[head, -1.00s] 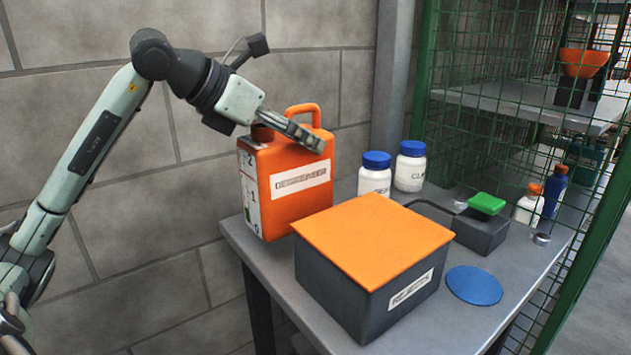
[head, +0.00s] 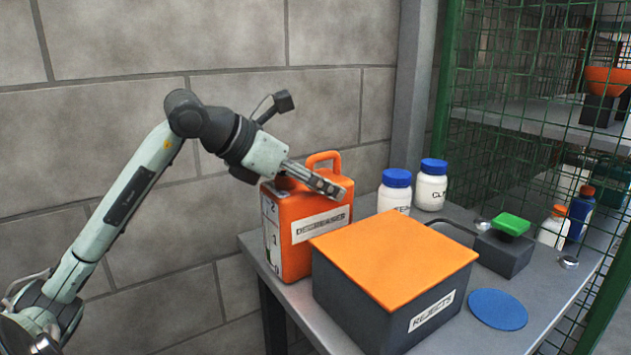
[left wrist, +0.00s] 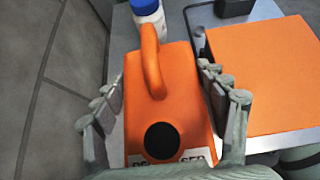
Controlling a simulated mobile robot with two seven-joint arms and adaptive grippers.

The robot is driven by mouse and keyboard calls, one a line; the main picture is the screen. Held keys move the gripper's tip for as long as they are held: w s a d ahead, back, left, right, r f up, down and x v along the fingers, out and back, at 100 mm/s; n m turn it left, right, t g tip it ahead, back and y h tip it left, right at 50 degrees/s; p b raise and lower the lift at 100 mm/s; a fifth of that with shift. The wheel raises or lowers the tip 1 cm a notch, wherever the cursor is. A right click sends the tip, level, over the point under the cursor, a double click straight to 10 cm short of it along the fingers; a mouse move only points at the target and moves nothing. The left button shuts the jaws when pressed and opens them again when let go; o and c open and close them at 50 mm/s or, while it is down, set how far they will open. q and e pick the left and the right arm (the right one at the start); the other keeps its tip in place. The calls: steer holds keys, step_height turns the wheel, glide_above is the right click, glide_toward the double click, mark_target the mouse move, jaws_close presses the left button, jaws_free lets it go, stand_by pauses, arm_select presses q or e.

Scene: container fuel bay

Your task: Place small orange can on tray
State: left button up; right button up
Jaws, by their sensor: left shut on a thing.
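The small orange can (head: 316,241) is a jerry can with a top handle, a dark cap and a white label. It stands upright at the left of the grey table, just left of a lidded box. My left gripper (head: 328,188) is shut on it from above, with its fingers across the can's upper part. In the left wrist view the can (left wrist: 176,78) sits between the two finger rows of my left gripper (left wrist: 162,82). I cannot tell whether its base touches the table. I cannot make out a tray. My right gripper is out of view.
A dark box marked REJECTS (head: 369,311) has an orange lid (head: 392,255). White bottles with blue caps (head: 396,192) stand behind it. A blue disc (head: 497,309), a dark block with a green top (head: 512,224) and green wire mesh (head: 520,130) are to the right.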

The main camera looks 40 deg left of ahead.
arm_select(q)
steer(key=o, duration=1.9)
steer(key=shift+c, duration=0.2)
